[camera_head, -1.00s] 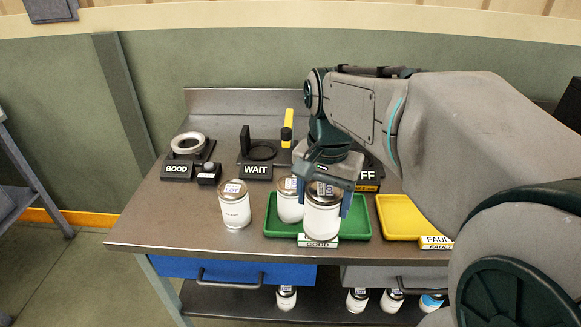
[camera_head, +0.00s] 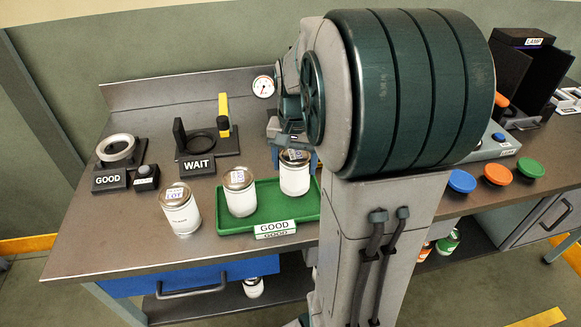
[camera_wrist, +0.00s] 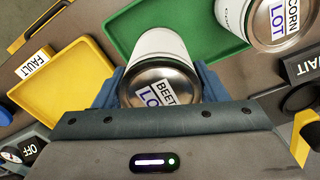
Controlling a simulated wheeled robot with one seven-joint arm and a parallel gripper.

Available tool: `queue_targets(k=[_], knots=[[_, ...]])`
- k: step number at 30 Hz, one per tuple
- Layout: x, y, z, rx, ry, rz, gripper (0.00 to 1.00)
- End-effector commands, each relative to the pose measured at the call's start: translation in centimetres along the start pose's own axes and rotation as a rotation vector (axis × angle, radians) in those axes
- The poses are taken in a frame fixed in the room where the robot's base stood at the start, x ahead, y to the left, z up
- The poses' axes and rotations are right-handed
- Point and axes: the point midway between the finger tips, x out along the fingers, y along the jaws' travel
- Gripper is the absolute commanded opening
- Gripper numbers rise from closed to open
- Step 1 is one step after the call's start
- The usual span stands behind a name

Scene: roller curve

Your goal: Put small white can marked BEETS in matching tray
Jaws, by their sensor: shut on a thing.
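The white can marked BEETS (camera_wrist: 160,85) stands upright between the blue fingers of my gripper (camera_wrist: 158,92), which is shut on it. In the head view this can (camera_head: 295,178) is at the right part of the green tray (camera_head: 228,226) marked GOOD, below my gripper (camera_head: 293,152). I cannot tell whether its base touches the tray. A second white can (camera_head: 240,195) stands in the tray to its left; the wrist view shows CORN on its lid (camera_wrist: 272,22).
A third white can (camera_head: 181,214) stands on the bench (camera_head: 110,225) left of the green tray. Black fixtures marked GOOD (camera_head: 112,180) and WAIT (camera_head: 199,166) are behind. Blue, orange and green round buttons (camera_head: 498,174) are at the right. My arm hides the bench middle.

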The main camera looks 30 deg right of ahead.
Motion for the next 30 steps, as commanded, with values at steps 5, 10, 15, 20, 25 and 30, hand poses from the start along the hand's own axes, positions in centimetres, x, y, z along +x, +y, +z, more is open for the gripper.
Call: queue_targets(k=[5,10,15,20,25,30], knots=[[1.2,0.1,-0.4,-0.002,-0.001,0.000,0.25],[3.6,0.1,-0.3,-0.001,-0.001,0.000,0.25],[4.2,0.1,-0.4,-0.001,0.003,-0.002,0.25],[4.2,0.1,-0.4,-0.001,0.003,-0.001,0.25],[4.5,0.1,-0.3,-0.001,0.001,-0.001,0.74],[4.5,0.1,-0.3,-0.001,0.001,-0.001,0.87]])
